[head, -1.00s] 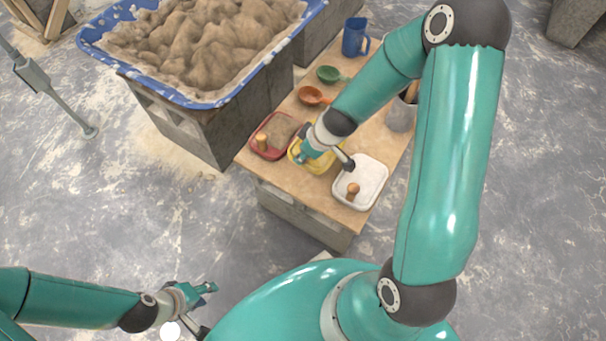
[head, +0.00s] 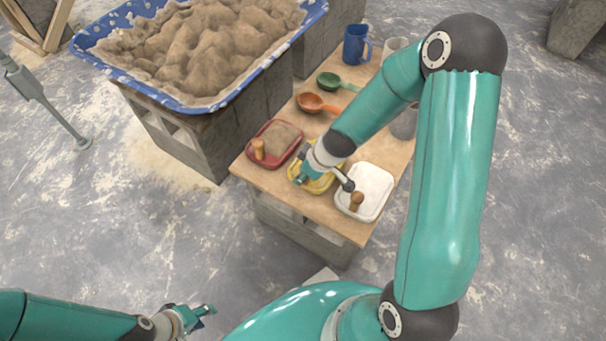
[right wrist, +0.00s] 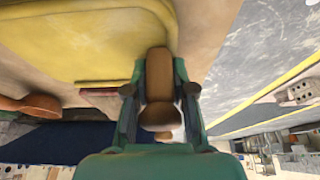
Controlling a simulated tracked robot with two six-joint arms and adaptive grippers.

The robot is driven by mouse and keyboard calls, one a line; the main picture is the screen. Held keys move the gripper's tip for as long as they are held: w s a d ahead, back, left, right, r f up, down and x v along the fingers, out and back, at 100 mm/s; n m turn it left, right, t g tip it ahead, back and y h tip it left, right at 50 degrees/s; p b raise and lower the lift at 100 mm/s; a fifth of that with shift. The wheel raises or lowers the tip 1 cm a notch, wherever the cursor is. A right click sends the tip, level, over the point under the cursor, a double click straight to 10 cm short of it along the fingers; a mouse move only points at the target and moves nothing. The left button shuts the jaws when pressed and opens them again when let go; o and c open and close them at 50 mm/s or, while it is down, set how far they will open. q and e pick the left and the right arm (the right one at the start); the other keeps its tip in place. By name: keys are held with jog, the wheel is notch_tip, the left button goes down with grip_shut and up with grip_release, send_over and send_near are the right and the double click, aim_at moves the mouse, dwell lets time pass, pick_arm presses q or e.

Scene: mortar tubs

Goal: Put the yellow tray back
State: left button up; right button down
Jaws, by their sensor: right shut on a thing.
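The yellow tray (head: 320,187) is on or just above the wooden table, between the red tray (head: 283,133) and the white tray (head: 374,181). My right gripper (head: 301,177) covers much of it. In the right wrist view my right gripper (right wrist: 158,100) is shut on a brown wooden handle (right wrist: 158,75). The yellow tray (right wrist: 80,40) fills the upper left there, beside the handle. I cannot tell whether the tray touches the table. My left gripper (head: 208,310) is low at the left, away from the table, and its jaw opening is unclear.
Green (head: 328,80) and orange (head: 310,102) scoops, a blue jug (head: 354,44) and a grey cup (head: 404,124) stand further back on the table (head: 262,180). A blue tub (head: 90,52) of mortar stands on blocks at the back left. Open floor lies in front.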

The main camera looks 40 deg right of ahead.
jog(key=c, duration=1)
grip_release()
jog(key=p+v, duration=0.9)
jog(key=v, duration=0.3)
jog(key=s+a+f+m+g, duration=0.1)
jog(key=s+a+f+m, duration=0.1)
jog(key=s+a+f, duration=0.1)
jog(key=s+a+f+m+g+y, duration=0.1)
jog(key=s+a+f+m, duration=0.1)
jog(key=a+f, duration=0.4)
jog(key=s+a+f+m+g+y, duration=0.1)
jog(key=s+a+f, duration=0.3)
jog(key=a, duration=0.4)
jog(key=shift+s+f+m+g, duration=0.1)
jog(key=shift+f+m+g, duration=0.15)
jog(key=shift+m, duration=0.45)
notch_tip(320, 180, up, 21)
jog(key=p, duration=2.1)
jog(key=shift+r, duration=0.2)
